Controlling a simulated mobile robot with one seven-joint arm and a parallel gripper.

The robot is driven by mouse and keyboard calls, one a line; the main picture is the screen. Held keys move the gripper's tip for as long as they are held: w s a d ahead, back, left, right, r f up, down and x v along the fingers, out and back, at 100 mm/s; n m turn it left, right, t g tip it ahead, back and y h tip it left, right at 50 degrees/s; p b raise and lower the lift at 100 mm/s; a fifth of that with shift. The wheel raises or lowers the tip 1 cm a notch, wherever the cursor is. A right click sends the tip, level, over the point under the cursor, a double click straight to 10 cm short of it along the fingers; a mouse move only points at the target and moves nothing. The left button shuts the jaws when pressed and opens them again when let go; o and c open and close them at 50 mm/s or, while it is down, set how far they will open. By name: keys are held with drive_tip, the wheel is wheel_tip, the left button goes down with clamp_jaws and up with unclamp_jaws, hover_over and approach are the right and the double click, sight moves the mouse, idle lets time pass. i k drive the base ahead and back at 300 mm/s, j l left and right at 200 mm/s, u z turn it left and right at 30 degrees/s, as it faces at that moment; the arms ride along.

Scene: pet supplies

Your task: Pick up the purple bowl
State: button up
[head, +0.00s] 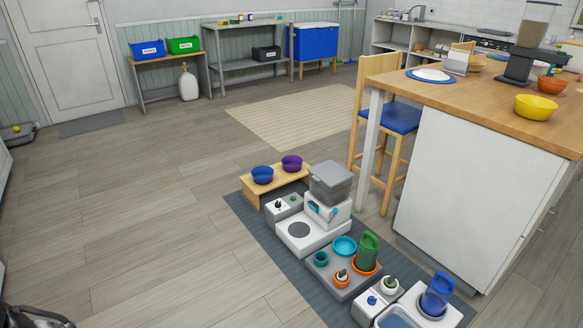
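The purple bowl (292,164) stands upright on the right part of a low wooden stand (277,184) on the floor, near the middle of the head view. A blue bowl (262,175) stands on the same stand to its left, with a small gap between them. The purple bowl's rim and outer side are clear to see. My gripper cannot be made out in this view. A dark shape in the lower left corner is cut off and too partial to identify.
A white feeder with a grey top (330,182) stands just in front of the stand on a dark mat (243,212). A wooden chair (377,125) and tall counter (470,190) are to the right. The wood floor on the left is open.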

sight(290, 163)
drive_tip(key=i+j+u, duration=0.2)
drive_tip(key=i, duration=0.15)
drive_tip(key=i+j+u, duration=0.2)
drive_tip(key=i, duration=0.2)
drive_tip(key=i+u, duration=0.35)
drive_tip(key=i, duration=0.85)
drive_tip(key=i+j+z, duration=0.1)
drive_tip(key=i, duration=1.15)
drive_tip(key=i+j+z, duration=0.1)
drive_tip(key=i+z, duration=0.35)
drive_tip(key=i+j+z, duration=0.3)
drive_tip(key=i+z, duration=0.15)
drive_tip(key=i+j+z, duration=0.25)
drive_tip(key=z, duration=0.2)
drive_tip(key=i+j+z, duration=0.2)
drive_tip(key=j+z, duration=0.25)
drive_tip(key=i+j+z, duration=0.15)
drive_tip(key=z, duration=0.3)
drive_tip(key=j+z, duration=0.45)
drive_tip(key=i+j+z, duration=0.1)
drive_tip(key=j+z, duration=0.2)
drive_tip(key=j, duration=0.2)
drive_tip(key=j+z, duration=0.3)
drive_tip(key=j, duration=0.2)
